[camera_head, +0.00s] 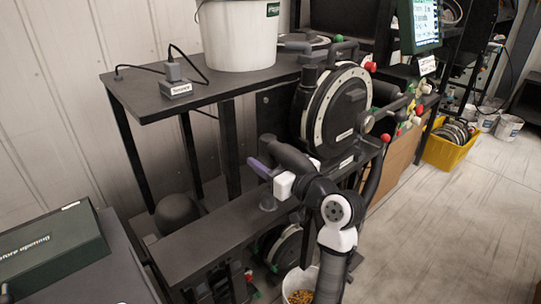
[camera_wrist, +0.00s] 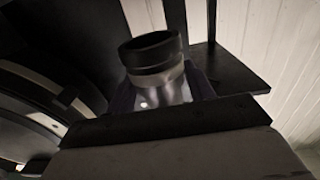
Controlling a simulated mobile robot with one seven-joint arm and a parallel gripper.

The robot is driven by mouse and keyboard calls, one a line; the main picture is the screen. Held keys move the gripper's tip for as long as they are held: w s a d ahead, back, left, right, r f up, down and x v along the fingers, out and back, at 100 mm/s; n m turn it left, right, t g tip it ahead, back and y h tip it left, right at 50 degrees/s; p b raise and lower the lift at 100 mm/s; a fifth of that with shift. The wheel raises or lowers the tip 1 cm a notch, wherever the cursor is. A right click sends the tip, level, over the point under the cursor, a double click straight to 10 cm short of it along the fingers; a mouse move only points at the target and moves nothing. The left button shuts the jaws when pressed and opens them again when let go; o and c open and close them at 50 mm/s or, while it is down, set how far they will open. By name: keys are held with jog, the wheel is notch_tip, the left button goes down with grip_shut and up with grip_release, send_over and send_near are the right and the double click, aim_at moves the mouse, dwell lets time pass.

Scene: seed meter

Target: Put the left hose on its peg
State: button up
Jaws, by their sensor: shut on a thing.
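My gripper (camera_head: 262,170), with purple fingers and a white part behind them, is over the long dark beam in front of the round seed meter (camera_head: 337,108). It is shut on a dark hose (camera_head: 284,152), whose thick, bent section shows just above the fingers. In the wrist view, a black ring on a pale shiny collar, which looks like the end of the hose (camera_wrist: 152,50), stands between the fingers. A short dark upright stub (camera_head: 267,200) is on the beam below the fingers; I cannot tell whether it is the peg. My arm hides part of the beam.
A dark table (camera_head: 205,92) with a white bucket (camera_head: 240,38) stands behind the beam. A white bucket with yellow grains (camera_head: 301,284) is on the floor beside my arm. A green box (camera_head: 50,248) is at the left. Open floor (camera_head: 450,235) lies to the right.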

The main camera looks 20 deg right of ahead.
jog(key=shift+f+b, duration=1.25)
jog(key=shift+f, duration=0.9)
jog(key=shift+f+b, duration=2)
jog(key=shift+f, duration=0.15)
jog(key=shift+f+b, duration=0.5)
jog(key=shift+b, duration=0.2)
jog(key=o, duration=1.2)
jog(key=b+v, duration=0.2)
jog(key=v, duration=1.1)
jog(key=shift+s+d, duration=0.1)
jog(key=shift+s, duration=0.3)
